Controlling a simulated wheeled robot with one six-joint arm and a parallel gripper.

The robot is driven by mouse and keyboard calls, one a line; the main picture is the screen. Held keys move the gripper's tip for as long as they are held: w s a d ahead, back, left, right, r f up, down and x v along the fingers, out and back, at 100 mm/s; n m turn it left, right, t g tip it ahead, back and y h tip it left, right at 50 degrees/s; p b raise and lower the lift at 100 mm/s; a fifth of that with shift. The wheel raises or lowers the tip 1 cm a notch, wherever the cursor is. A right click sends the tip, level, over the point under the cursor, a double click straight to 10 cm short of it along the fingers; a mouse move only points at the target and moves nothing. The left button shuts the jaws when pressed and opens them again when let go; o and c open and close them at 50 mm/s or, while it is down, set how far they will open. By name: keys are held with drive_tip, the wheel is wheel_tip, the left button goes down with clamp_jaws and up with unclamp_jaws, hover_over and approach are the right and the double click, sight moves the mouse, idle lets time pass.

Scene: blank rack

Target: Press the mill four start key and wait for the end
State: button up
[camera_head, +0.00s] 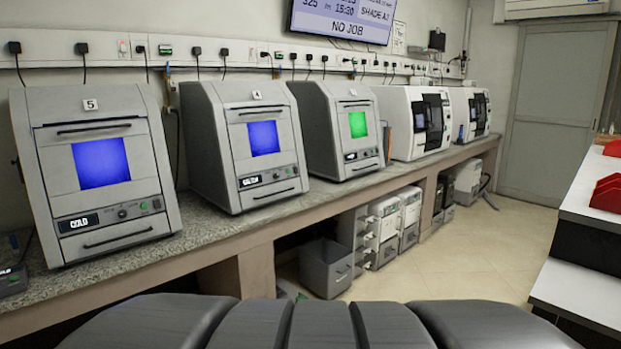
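Mill four (240,115) is the second machine from the left on the bench, with a small tag (256,95) that appears to read 4. Its window (263,138) glows blue. Below the window is a small dark display (250,181) with white text too small to read surely. To the right of that display is a row of small controls (282,174); which of them is the start key I cannot tell. My gripper is not in view.
Mill five (90,110), left, has a blue window and a display reading COLD. A third mill (340,95), right, glows green. More white machines (400,108) stand beyond. Open floor (450,265) lies right of the bench (215,225).

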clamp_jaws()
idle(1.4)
